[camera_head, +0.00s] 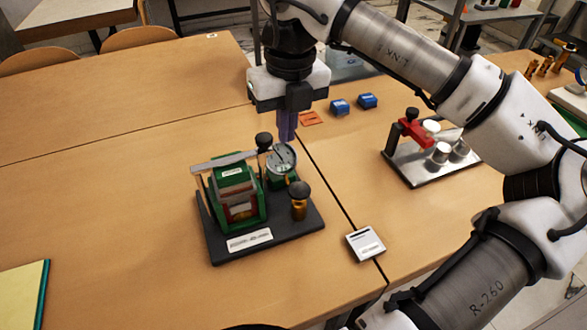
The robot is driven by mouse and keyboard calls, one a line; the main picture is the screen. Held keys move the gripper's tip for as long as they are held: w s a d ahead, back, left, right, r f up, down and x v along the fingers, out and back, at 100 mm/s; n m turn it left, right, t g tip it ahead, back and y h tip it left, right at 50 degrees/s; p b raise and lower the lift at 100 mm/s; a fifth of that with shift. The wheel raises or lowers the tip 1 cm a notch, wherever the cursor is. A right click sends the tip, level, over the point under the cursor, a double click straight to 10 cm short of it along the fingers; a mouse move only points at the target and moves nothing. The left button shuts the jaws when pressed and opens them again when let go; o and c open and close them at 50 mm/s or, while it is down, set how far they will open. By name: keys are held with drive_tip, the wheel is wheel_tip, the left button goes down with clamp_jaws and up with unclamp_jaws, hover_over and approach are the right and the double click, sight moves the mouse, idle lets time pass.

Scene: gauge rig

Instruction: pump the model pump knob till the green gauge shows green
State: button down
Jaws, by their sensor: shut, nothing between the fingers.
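The model pump rig stands on a dark base (285,232) on the wooden table, with a green housing (233,198) at its left. A black pump knob (264,140) sits at the end of a grey bar near the top of the rig. The green gauge (281,160) has a round pale dial facing up and right; its reading is too small to tell. A brass post with a black knob (299,196) stands at the base's right. My gripper (287,138) points down, shut and empty, just above and behind the gauge, slightly right of the pump knob.
Two blue blocks (367,101) and an orange card (311,118) lie behind the rig. A metal plate with a red lever (415,130) and silver cylinders stands at right. The table's left side is mostly clear.

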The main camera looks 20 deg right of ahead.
sight(298, 191)
drive_tip(key=shift+s+d+r+m+h, duration=0.15)
drive_tip(key=shift+d+m+h, duration=0.15)
drive_tip(key=shift+d, duration=0.75)
wheel_tip(298, 191, down, 14)
drive_tip(key=p, duration=0.2)
drive_tip(key=shift+p, duration=0.3)
wheel_tip(298, 191, down, 3)
drive_tip(key=b, duration=0.4)
